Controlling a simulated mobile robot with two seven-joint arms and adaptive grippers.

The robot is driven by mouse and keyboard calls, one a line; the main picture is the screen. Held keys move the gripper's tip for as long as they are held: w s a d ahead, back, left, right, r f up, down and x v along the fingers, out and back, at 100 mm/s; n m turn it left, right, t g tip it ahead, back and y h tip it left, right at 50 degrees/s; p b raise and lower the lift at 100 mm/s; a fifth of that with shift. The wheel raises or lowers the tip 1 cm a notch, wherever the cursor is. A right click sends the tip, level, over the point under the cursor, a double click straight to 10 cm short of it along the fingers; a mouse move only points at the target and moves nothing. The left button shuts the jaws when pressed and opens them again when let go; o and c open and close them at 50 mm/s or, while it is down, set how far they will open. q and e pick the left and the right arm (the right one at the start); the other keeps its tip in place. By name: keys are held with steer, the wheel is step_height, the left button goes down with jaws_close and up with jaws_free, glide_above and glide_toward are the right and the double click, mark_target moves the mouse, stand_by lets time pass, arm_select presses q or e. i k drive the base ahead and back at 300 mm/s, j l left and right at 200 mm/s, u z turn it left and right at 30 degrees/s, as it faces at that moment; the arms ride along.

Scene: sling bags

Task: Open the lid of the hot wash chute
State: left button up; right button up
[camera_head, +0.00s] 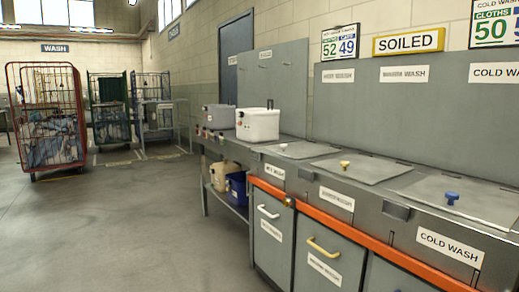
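Three flat grey lids lie closed along the bench top on the right. The nearest lid (470,203) has a blue knob (452,197) and a COLD WASH label (450,246) on the front below it. The middle lid (378,169) has a yellow knob (345,165). The far lid (303,150) has a white knob (283,147). The front labels under the far lid (274,171) and the middle lid (337,198) are too blurred to read surely, so I cannot tell which lid is the hot wash chute. Neither of my grippers is in view.
A white box (257,124) and a grey box (218,117) stand at the bench's far end. An orange rail (344,233) runs along the front above handled doors. Wheeled cages (76,85) stand at the left. The floor (130,225) before the bench is clear.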

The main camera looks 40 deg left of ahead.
mark_target(300, 150)
steer(key=u, duration=1.1)
steer(key=z, duration=0.35)
steer(key=i+j+z, duration=0.3)
steer(key=z, duration=0.15)
steer(key=i+j+z, duration=0.25)
steer(key=j+z, duration=0.15)
steer(key=j, duration=0.15)
steer(key=i+j, duration=0.15)
steer(key=j, duration=0.2)
steer(key=i+j+z, duration=0.15)
steer(key=j, duration=0.2)
steer(key=i+j, duration=0.15)
steer(key=j, duration=0.2)
